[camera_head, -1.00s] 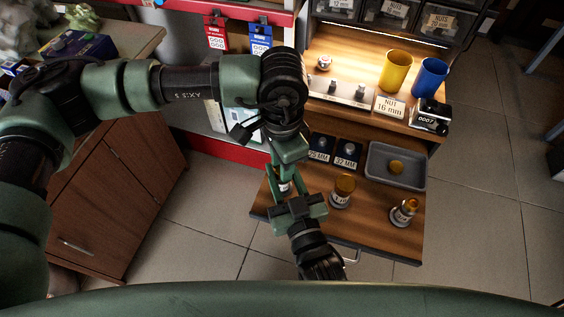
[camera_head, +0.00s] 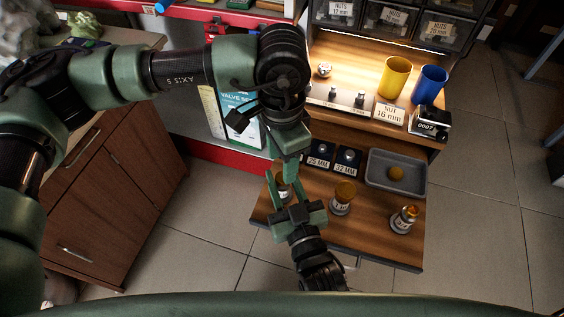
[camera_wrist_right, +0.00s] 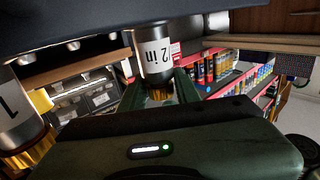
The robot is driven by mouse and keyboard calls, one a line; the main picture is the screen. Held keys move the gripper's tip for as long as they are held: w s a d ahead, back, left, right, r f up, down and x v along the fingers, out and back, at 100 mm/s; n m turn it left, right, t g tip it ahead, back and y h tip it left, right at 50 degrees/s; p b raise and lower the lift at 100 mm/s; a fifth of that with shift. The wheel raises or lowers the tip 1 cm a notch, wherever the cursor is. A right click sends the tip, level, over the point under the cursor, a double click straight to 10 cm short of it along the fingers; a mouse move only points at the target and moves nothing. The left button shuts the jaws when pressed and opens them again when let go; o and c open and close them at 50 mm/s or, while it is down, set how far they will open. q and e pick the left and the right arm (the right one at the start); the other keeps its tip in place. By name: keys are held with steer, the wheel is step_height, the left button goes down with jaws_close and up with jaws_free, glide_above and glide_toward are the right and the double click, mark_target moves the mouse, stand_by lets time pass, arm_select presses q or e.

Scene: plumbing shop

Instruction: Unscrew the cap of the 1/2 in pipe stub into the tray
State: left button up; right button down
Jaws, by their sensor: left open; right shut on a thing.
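The 1/2 in pipe stub (camera_wrist_right: 153,50) shows its white label in the right wrist view, with its brass cap (camera_wrist_right: 160,94) between my right gripper's fingers (camera_wrist_right: 158,93). In the head view this stub (camera_head: 283,190) stands at the drawer's left side, largely covered by my grippers. My right gripper (camera_head: 283,188) reaches in from below and is shut on the cap. My left gripper (camera_head: 288,170) hangs from above close to the same stub, open; its fingertips are partly hidden. The grey tray (camera_head: 375,181) lies at the drawer's right rear with one brass cap (camera_head: 396,174) in it.
A 1 in stub with a wide brass top (camera_head: 343,197) stands close right of my right gripper. Another stub with a narrower brass top (camera_head: 404,219) stands at the front right. The drawer's front middle (camera_head: 370,232) is bare.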

steer(key=c, duration=0.9)
jaws_free()
steer(key=shift+c, duration=0.2)
steer(key=shift+s, duration=0.1)
